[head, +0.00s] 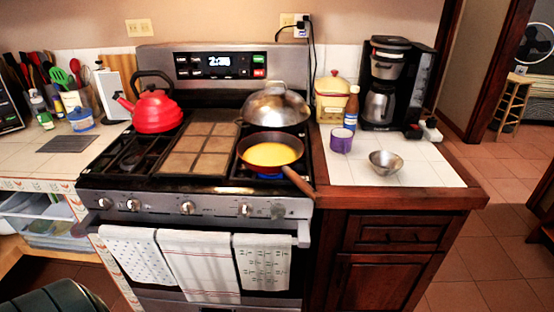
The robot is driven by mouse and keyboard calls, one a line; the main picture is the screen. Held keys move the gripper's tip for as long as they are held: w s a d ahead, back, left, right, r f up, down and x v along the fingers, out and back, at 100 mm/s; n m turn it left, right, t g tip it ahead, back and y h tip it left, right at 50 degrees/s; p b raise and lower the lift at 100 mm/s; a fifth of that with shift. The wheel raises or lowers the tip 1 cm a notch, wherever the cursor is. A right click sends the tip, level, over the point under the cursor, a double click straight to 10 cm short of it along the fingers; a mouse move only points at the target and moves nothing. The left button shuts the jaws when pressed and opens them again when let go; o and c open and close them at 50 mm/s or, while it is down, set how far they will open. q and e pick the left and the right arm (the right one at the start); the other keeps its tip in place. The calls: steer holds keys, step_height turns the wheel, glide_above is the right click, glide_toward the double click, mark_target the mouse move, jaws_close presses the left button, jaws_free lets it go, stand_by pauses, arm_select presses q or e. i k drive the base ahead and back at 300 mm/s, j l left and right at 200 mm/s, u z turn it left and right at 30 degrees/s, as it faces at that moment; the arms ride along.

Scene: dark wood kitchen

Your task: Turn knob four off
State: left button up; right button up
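The stove's front panel has a row of several knobs. From the left, the first (104,203) and second (133,205) sit close together, the third (188,207) is in the middle, and the fourth (244,209) is right of it. The last knob (278,211) is at the right end and looks blurred or greyer. The exact angle of each knob is too small to tell. A blue flame (270,177) shows under the pan (269,154) with yellow contents on the front right burner. Neither of my grippers is in view.
The pan's handle (299,182) sticks out over the front right stove edge, above the right-end knob. Towels (198,266) hang from the oven handle below the knobs. A red kettle (157,110) and a domed lid (275,105) stand at the back.

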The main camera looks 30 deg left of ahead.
mark_target(276, 209)
steer(key=j+u, duration=0.1)
steer(key=j, duration=0.35)
steer(key=j+u, duration=0.1)
steer(key=j, duration=0.4)
steer(key=i+j+u, duration=0.1)
steer(key=j, duration=0.35)
steer(key=i+j, duration=0.1)
steer(key=j, duration=0.35)
steer(key=j+u, duration=0.15)
steer(key=j, duration=0.3)
steer(key=i+j+u, duration=0.1)
steer(key=j, duration=0.35)
steer(key=l+z, duration=0.2)
steer(key=z, duration=0.8)
